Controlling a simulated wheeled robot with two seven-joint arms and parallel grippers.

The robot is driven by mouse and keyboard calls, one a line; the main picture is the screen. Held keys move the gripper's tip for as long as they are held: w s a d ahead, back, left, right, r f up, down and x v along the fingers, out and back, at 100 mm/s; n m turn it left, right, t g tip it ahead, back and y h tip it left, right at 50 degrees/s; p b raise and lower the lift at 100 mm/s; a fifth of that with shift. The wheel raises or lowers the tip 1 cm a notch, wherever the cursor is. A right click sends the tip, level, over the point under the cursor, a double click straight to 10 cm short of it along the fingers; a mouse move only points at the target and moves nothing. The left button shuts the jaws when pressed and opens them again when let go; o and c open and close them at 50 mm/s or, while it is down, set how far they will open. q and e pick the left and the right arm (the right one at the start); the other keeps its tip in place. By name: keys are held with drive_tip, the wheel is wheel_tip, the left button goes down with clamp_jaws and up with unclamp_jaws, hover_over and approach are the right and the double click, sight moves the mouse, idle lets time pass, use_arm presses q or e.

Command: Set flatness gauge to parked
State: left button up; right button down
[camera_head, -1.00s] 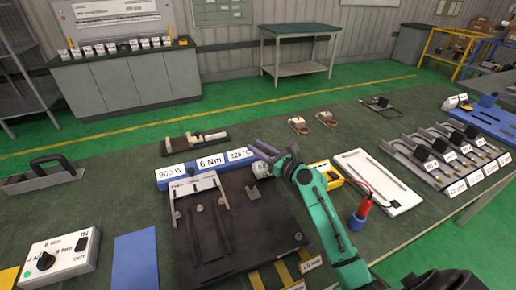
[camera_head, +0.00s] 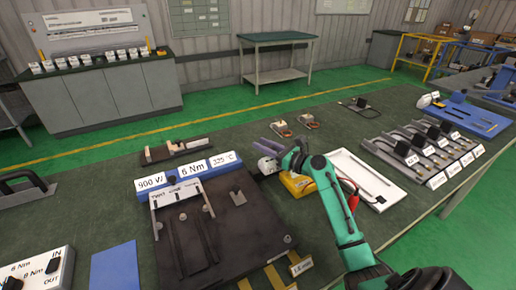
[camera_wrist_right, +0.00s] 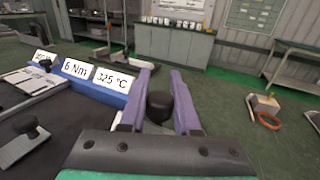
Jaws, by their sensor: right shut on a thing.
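My right gripper (camera_head: 276,136), with purple fingers, is behind the right back corner of the dark plate (camera_head: 225,235). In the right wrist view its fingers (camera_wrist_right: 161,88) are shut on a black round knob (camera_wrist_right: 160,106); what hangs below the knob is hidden. No part is marked clearly as the flatness gauge. A pale metal bridge (camera_head: 176,191) with small unreadable print and two long arms lies on the plate. A grey piece with a black knob (camera_head: 237,192) sits near the plate's right back edge. My left gripper is out of view.
Blue label blocks (camera_head: 188,172) stand behind the plate. A yellow meter (camera_head: 297,185) and white tray (camera_head: 372,183) lie right of it, with a red-handled tool partly behind my arm. A black-handled tool (camera_head: 28,187) and switch box (camera_head: 38,270) are left.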

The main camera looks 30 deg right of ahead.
drive_tip(key=shift+d, duration=0.1)
drive_tip(key=c, duration=0.7)
unclamp_jaws()
drive_tip(key=shift+o, duration=0.2)
drive_tip(key=shift+d+f, duration=0.1)
drive_tip(key=shift+d, duration=0.05)
wheel_tip(320, 180, up, 20)
drive_tip(key=p, duration=0.1)
drive_tip(key=shift+p, duration=0.35)
